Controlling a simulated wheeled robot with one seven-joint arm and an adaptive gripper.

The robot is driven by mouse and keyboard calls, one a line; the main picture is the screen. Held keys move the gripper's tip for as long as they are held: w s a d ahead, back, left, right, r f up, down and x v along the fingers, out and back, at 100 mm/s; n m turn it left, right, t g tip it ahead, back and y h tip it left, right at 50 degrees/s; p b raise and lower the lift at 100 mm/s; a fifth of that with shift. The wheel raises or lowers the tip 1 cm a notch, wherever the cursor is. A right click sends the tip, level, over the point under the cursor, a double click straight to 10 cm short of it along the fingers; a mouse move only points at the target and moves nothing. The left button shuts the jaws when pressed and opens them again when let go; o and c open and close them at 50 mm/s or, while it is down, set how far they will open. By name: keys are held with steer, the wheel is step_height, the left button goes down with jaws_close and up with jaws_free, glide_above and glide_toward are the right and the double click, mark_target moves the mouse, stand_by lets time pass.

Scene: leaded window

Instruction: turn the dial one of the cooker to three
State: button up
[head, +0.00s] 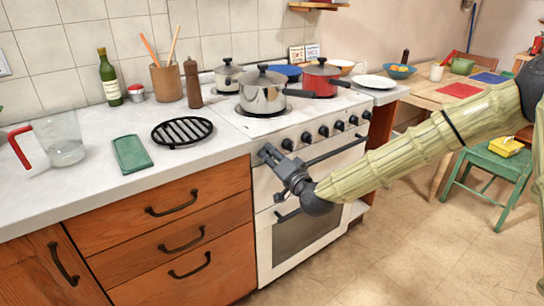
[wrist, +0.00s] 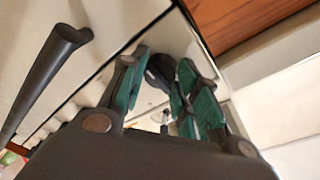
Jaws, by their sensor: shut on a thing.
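The white cooker (head: 262,190) stands at the right end of the counter, with a row of dark dials along its front. My gripper (head: 265,153) is at the left end of that row and covers the dial there in the head view. In the wrist view, my gripper (wrist: 163,88) has its green-padded fingers on either side of a dark round dial (wrist: 160,70), shut on it. The other dials, such as the nearest dial (head: 288,144), are to the right. The dial's pointer and number marks cannot be read.
The dark oven door handle (head: 335,151) runs just below the dials; a dark bar (wrist: 48,70) shows close at left in the wrist view. A steel pot (head: 263,95) and a red pot (head: 321,80) stand on the hob. The floor (head: 400,230) in front is clear.

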steer(key=shift+w+d+r+m, duration=0.1)
steer(key=shift+w+r+m, duration=0.05)
steer(key=shift+m, duration=0.15)
steer(key=o, duration=1)
steer(key=shift+o, duration=0.2)
steer(key=v, duration=1.2)
